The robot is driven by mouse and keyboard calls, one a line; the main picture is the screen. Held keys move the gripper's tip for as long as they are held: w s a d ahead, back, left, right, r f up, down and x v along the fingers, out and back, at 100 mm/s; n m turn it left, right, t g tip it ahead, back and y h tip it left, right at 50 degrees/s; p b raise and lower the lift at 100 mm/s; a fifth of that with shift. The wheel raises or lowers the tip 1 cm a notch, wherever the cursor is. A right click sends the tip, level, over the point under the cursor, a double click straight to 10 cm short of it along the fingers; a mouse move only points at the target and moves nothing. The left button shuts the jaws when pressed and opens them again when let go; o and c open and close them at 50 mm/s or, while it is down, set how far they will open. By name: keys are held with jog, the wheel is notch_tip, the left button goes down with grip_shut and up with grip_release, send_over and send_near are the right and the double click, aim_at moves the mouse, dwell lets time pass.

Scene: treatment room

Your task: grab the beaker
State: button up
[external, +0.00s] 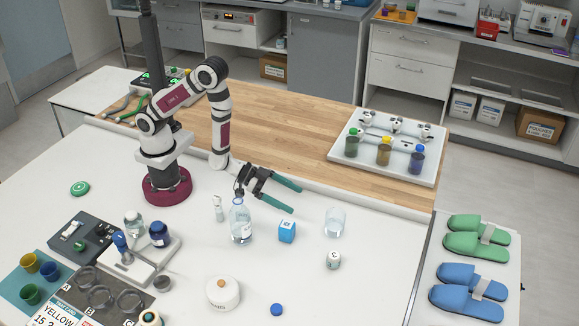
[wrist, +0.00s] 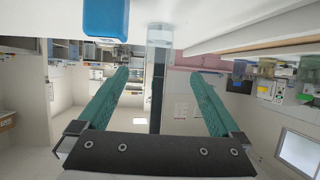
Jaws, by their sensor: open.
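The beaker (external: 335,222) is a clear glass cylinder standing upright on the white table, right of the blue cube. My gripper (external: 296,199) has green fingers, spread open and empty. It points right, toward the beaker, with its tips short of it. In the wrist view, which looks upside down, the clear beaker (wrist: 159,38) shows at the top, between the directions of the two fingers. My open gripper (wrist: 158,74) has its tips on either side of that line. I see no contact with the beaker.
A blue cube (external: 287,232) stands left of the beaker; it also shows in the wrist view (wrist: 106,17). A clear bottle (external: 241,225) stands below my wrist. A small white container (external: 333,261) is in front of the beaker. A rack tray (external: 345,155) stands behind on wood.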

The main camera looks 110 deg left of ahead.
send_near(335, 222)
jog(key=w+a+f, duration=0.1)
jog(key=a+f, duration=0.1)
jog(key=w+a+f, duration=0.1)
jog(key=w+f, duration=0.1)
jog(key=shift+w+a+f, duration=0.25)
jog(key=shift+w+a, duration=0.1)
jog(key=shift+a, duration=0.05)
jog(key=x, duration=0.5)
jog(key=shift+w+d+f, duration=0.1)
jog(key=shift+d+f, duration=0.05)
jog(key=shift+d, duration=0.05)
jog(key=c, duration=1.4)
